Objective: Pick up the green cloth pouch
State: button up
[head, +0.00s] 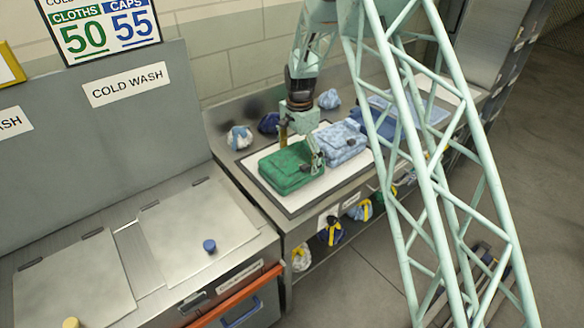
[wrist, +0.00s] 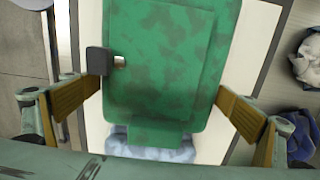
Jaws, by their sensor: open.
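The green cloth pouch (head: 284,172) lies flat on a pale, dark-rimmed mat on the steel counter. It has a flap and a dark clip at its edge. In the wrist view the pouch (wrist: 185,55) fills the upper middle, with a black clip (wrist: 100,61) at its left side. My gripper (head: 300,150) is just over the pouch, fingers pointing down. In the wrist view the gripper's two tan-padded fingers (wrist: 165,103) are spread apart, one on each side of the pouch. Whether they touch it is not clear.
A light blue pouch (head: 341,140) lies close beside the green one, with darker blue cloth beyond. Crumpled cloth bundles (head: 238,137) sit at the back of the counter. The mat (head: 289,207) has bare room in front. A steel lidded unit (head: 197,228) stands at left.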

aim_at(298, 154)
jog(key=c, duration=0.6)
jog(key=shift+r, duration=0.2)
jog(key=shift+c, duration=0.2)
jog(key=shift+r, duration=1.65)
jog(key=s+r, duration=0.1)
jog(key=s, duration=1.5)
jog(key=shift+a+r, duration=0.15)
jog(key=shift+a, duration=0.2)
jog(key=w+d+r+n, duration=0.1)
jog(key=w+d+n, duration=0.2)
jog(key=d, duration=0.8)
jog(key=w+d+r+n, duration=0.1)
jog(key=w+d+n, duration=0.2)
jog(key=d, duration=0.9)
jog(key=shift+w+d+r+n+b, duration=0.2)
jog(key=shift+n+b, duration=0.1)
jog(key=shift+n, duration=1.6)
